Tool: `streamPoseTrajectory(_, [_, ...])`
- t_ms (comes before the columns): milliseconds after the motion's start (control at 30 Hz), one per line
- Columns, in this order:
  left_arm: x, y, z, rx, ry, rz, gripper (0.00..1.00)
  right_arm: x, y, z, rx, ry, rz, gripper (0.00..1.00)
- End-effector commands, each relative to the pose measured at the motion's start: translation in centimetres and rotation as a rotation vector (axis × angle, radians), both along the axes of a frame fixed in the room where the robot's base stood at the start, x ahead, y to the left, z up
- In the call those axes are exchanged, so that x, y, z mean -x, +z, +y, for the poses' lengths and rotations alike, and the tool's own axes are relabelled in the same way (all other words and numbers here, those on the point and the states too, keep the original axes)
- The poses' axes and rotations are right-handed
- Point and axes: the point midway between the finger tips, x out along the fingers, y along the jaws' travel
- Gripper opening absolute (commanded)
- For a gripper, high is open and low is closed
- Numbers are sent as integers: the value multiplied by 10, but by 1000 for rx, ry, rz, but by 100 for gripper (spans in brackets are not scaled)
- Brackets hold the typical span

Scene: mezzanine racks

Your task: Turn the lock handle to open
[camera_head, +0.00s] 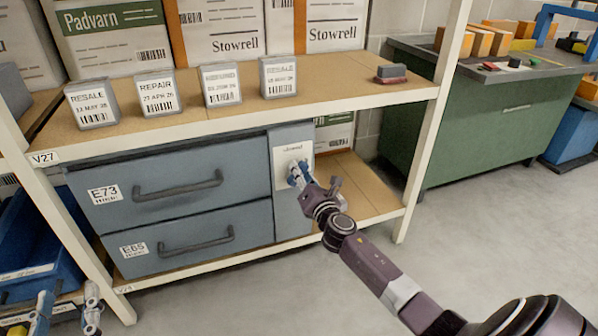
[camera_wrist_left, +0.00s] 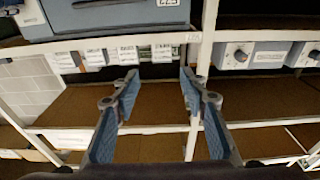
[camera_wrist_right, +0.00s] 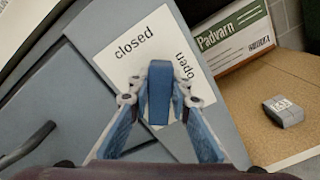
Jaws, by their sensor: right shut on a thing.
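The blue lock handle (camera_wrist_right: 158,92) is on a white plate (camera_wrist_right: 125,55) marked "closed" and "open". In the right wrist view, the handle looks upright, with "closed" above left and "open" to its right. My right gripper (camera_wrist_right: 157,98) is shut on the handle. In the head view, this gripper (camera_head: 297,174) covers most of the handle, in front of the grey cabinet (camera_head: 290,222). My left gripper (camera_wrist_left: 158,85) is open and empty, facing shelving; it also shows at the lower left of the head view (camera_head: 68,308).
Left of the lock, two drawers, E73 (camera_head: 240,172) and E65 (camera_head: 247,223), look shut. Several labelled blocks and a dark stamp-like object (camera_head: 391,72) sit on the shelf (camera_head: 330,82) above. A rack post (camera_head: 425,130) stands right of the lock. Floor at right (camera_head: 480,230) is clear.

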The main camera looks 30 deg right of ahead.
Motion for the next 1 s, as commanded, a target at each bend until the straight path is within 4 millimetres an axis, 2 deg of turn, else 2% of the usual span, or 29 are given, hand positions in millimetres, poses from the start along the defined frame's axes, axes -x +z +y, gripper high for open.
streamPoseTrajectory(467, [-1, -2, -1, -1, -1, 9, 40, 1, -5, -3, -446, -2, -106, 0])
streamPoseTrajectory(700, [-2, -15, 0, -18, 1, 73, 40, 1, -7, -4, -653, -2, -154, 0])
streamPoseTrajectory(1000, [1, -40, 5, -44, 10, 177, 40, 1, -9, -5, -840, -1, -199, 0])
